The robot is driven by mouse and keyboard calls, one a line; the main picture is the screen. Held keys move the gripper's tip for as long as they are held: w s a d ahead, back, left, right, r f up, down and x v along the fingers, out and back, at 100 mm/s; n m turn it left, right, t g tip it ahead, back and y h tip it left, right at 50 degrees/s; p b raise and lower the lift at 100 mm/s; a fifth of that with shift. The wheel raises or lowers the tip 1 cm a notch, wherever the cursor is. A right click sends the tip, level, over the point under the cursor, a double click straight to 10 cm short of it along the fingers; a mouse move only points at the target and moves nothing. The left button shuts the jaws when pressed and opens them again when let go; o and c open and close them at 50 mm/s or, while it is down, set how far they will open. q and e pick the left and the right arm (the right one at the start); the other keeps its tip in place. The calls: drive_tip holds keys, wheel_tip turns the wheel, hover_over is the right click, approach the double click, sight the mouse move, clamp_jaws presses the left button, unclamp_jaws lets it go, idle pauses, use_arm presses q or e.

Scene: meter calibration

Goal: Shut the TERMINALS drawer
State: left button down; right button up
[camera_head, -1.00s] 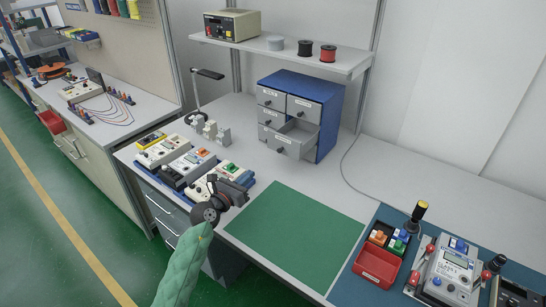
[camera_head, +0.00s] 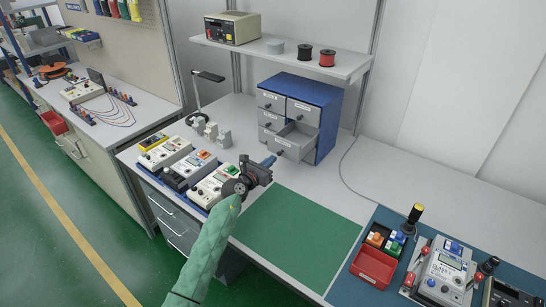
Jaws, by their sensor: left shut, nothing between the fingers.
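The blue cabinet (camera_head: 327,120) with grey drawers stands at the back of the bench. One low drawer (camera_head: 288,147) is pulled out, its inside showing from above; its label is too small to read, so I cannot confirm it is TERMINALS. The other drawers look closed. My left gripper (camera_head: 268,161) is shut and empty, pointing at the open drawer's front from the near left. Its tips look close to the drawer's front; I cannot tell whether they touch. My right gripper is not in view.
Several meters (camera_head: 185,167) stand left of my left arm. A lamp (camera_head: 197,100) and small metal blocks (camera_head: 212,130) stand behind them. A green mat (camera_head: 298,238) lies clear in front. A red bin (camera_head: 375,267) and a calibrator (camera_head: 447,274) are at right. A shelf (camera_head: 290,55) hangs above.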

sight(284, 150)
use_arm(q)
drive_tip(key=shift+x, duration=0.95)
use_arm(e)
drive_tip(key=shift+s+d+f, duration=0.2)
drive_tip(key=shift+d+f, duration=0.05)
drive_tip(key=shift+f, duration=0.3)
use_arm(q)
drive_tip(key=shift+d, duration=0.1)
